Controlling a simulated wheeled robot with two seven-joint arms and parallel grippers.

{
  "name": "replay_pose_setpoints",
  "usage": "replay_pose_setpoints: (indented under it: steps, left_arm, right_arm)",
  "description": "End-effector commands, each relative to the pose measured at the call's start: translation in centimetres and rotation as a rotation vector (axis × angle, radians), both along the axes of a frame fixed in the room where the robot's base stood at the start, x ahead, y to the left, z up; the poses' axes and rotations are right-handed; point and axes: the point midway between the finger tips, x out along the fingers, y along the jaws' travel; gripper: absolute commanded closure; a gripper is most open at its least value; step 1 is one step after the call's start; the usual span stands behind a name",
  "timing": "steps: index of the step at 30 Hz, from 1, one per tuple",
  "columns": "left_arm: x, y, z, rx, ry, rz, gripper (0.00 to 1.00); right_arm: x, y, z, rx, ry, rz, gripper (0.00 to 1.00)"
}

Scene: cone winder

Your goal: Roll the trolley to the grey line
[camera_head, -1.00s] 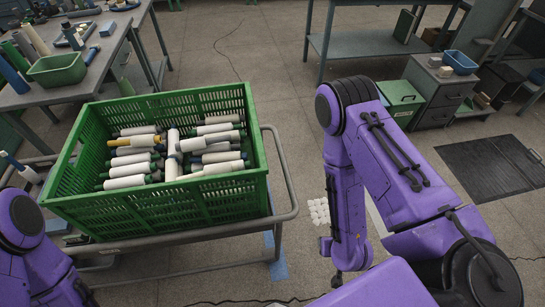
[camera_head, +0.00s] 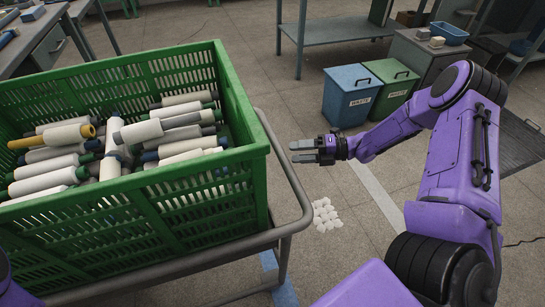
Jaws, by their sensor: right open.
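The trolley (camera_head: 296,200) is a grey tubular frame on the left, carrying a large green crate (camera_head: 262,170) full of yarn cones. Its rounded rail corner and right-hand rail are in view; its wheels are not. A pale grey line (camera_head: 378,196) runs along the floor to the right of the trolley, partly hidden by my right arm. My right gripper (camera_head: 300,151) is open and empty, its fingers pointing left. In the picture it is just right of the trolley's right rail, with no contact seen. My left gripper is out of view; only a bit of that arm shows bottom left.
A blue waste bin (camera_head: 351,97) and a green waste bin (camera_head: 392,85) stand behind my right gripper. White pieces (camera_head: 326,214) lie on the floor beside the trolley. A blue floor strip (camera_head: 284,290) shows at the bottom. A workbench (camera_head: 35,40) stands back left.

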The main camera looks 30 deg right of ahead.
Motion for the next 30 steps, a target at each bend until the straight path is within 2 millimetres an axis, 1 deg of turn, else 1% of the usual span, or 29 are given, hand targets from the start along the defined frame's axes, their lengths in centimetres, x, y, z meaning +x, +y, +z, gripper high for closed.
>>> replay_pose_setpoints:
  steps: [1,3,6,9,13,20,21,23,24,26,30]
  left_arm:
    - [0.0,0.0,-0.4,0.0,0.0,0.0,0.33]
    - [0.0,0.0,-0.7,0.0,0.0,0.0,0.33]
    - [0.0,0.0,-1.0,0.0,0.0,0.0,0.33]
    - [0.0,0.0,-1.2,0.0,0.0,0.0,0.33]
    - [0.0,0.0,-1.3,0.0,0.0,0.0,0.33]
    - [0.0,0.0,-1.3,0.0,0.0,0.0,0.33]
    - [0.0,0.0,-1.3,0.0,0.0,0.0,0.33]
    - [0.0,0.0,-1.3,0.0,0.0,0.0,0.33]
    - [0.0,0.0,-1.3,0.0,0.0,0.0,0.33]
    - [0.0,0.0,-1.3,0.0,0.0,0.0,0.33]
    - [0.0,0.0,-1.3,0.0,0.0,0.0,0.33]
  right_arm:
    - [0.7,1.0,-0.5,0.001,0.002,0.004,0.45]
    - [1.6,2.4,-0.8,0.002,0.004,0.002,0.45]
    - [2.8,4.0,-1.2,0.0,0.004,0.002,0.45]
    - [3.8,5.2,-1.4,0.0,0.004,0.0,0.45]
    - [4.4,6.0,-1.5,0.001,0.005,-0.003,0.45]
    - [4.5,6.2,-1.4,0.002,0.005,-0.004,0.45]
    - [4.5,6.1,-1.4,0.003,0.005,-0.004,0.48]
    - [4.5,6.1,-1.4,0.003,0.005,-0.004,0.68]
    - [4.5,6.1,-1.4,0.003,0.005,-0.004,0.81]
    - [4.4,6.1,-1.4,0.003,0.005,-0.004,1.0]
    - [4.5,6.1,-1.4,0.003,0.005,-0.004,1.0]
